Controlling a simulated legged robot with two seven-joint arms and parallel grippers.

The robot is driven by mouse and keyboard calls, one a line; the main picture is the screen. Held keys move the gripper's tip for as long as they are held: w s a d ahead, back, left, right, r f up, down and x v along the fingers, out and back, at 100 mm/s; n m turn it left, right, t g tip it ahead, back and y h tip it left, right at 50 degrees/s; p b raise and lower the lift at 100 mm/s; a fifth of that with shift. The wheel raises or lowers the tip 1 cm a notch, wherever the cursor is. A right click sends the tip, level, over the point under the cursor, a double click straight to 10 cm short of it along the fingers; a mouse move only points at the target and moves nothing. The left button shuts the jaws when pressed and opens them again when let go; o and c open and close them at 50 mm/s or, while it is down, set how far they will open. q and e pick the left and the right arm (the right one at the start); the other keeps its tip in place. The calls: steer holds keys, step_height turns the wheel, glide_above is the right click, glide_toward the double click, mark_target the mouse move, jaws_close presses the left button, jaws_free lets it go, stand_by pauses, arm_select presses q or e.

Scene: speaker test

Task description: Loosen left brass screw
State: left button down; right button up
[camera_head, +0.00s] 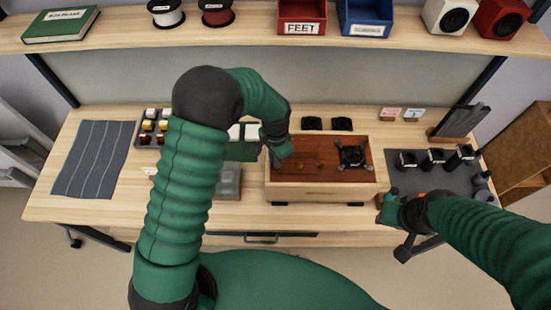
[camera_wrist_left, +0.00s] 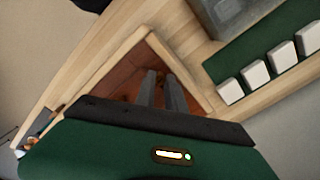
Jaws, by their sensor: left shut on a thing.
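A wooden speaker box (camera_head: 312,192) with a reddish-brown panel (camera_head: 330,172) lies on the bench, and the panel also shows in the left wrist view (camera_wrist_left: 122,78). Small brass-coloured spots (camera_head: 302,165) show on the panel, too small to make out well. My left gripper (camera_head: 280,160) points down at the panel's left end. In the left wrist view its two fingers (camera_wrist_left: 162,90) are close together over the panel. It is shut on the left brass screw, which the fingers hide. My right gripper (camera_head: 388,207) is by the bench's front edge, right of the box; its jaws are unclear.
A black four-armed part (camera_head: 354,157) sits on the panel's right side. A dark mat (camera_head: 415,180) with black cups is at right. A tray of small parts (camera_head: 155,127) and a grey striped mat (camera_head: 92,160) are at left. A shelf with bins runs above.

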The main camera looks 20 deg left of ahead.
arm_select(q)
steer(key=n, duration=0.3)
steer(key=shift+w+r+n, duration=0.2)
steer(key=shift+w+n, duration=0.05)
steer(key=shift+n, duration=0.15)
steer(key=n, duration=0.3)
steer(key=shift+n, duration=0.3)
steer(key=n, duration=0.3)
steer(key=shift+n, duration=0.3)
steer(key=shift+n+p, duration=0.55)
steer(key=shift+n, duration=1.55)
steer(key=c, duration=1.6)
jaws_free()
steer(key=shift+c, duration=0.2)
steer(key=shift+o, duration=1.2)
steer(key=shift+f, duration=0.15)
